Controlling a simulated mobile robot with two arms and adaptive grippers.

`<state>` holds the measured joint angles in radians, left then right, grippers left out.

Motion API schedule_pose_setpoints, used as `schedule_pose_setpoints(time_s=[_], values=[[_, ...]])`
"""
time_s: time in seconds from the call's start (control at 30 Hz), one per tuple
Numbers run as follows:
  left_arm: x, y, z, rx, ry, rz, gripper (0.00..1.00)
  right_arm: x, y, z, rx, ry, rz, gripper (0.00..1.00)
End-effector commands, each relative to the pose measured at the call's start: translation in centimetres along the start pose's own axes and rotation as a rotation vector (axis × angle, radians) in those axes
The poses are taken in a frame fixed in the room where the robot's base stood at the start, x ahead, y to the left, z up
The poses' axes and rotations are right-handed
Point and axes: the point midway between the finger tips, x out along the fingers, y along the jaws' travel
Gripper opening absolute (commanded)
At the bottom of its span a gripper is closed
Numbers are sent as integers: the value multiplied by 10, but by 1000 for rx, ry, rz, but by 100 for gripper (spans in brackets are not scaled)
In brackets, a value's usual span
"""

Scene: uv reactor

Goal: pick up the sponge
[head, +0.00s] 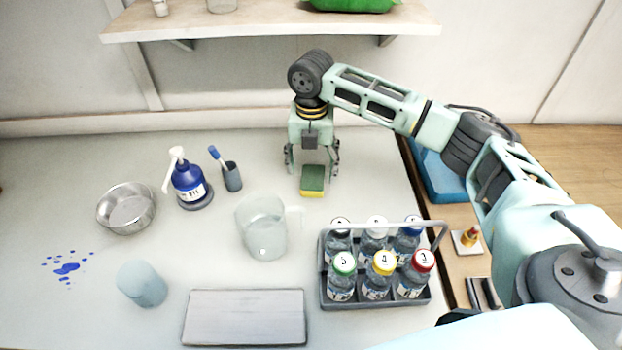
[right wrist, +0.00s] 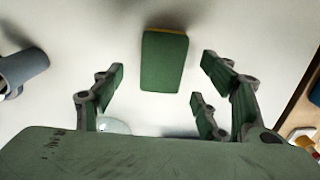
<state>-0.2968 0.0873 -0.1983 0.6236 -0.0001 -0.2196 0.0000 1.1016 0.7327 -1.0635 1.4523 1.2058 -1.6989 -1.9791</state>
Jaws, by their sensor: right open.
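The sponge (head: 312,182) is a small block with a dark green top and a yellow lower layer. It lies on the light counter, right of the blue pump bottle. In the right wrist view the sponge (right wrist: 164,61) lies between the lines of the fingers, ahead of their tips. My right gripper (head: 312,165) points down at the sponge, its fingers spread on either side and a little behind it in the head view. It also shows in the right wrist view (right wrist: 160,85), open and empty. My left gripper is not in view.
A bottle rack (head: 324,292) with several capped bottles stands in front of the sponge. A clear beaker (head: 262,228), a blue pump bottle (head: 189,186), a brush holder (head: 232,177) and a metal bowl (head: 127,209) stand to the left. A shelf (head: 270,27) hangs behind.

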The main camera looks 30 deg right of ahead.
Motion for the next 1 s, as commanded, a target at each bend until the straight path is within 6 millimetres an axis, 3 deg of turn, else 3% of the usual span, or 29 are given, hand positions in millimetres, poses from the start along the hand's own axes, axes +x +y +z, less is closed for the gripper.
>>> schedule_pose_setpoints(time_s=[0.1,0.27,0.57,0.9,1.0], values=[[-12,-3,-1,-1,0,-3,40,16,-2,1,1,3,-4,67],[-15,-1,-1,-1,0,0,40,37,-2,2,0,1,-1,67],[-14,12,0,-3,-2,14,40,42,-1,2,-1,0,-1,66],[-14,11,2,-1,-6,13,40,42,-1,2,-1,0,0,37],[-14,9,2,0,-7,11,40,42,-1,2,-1,0,0,36]])
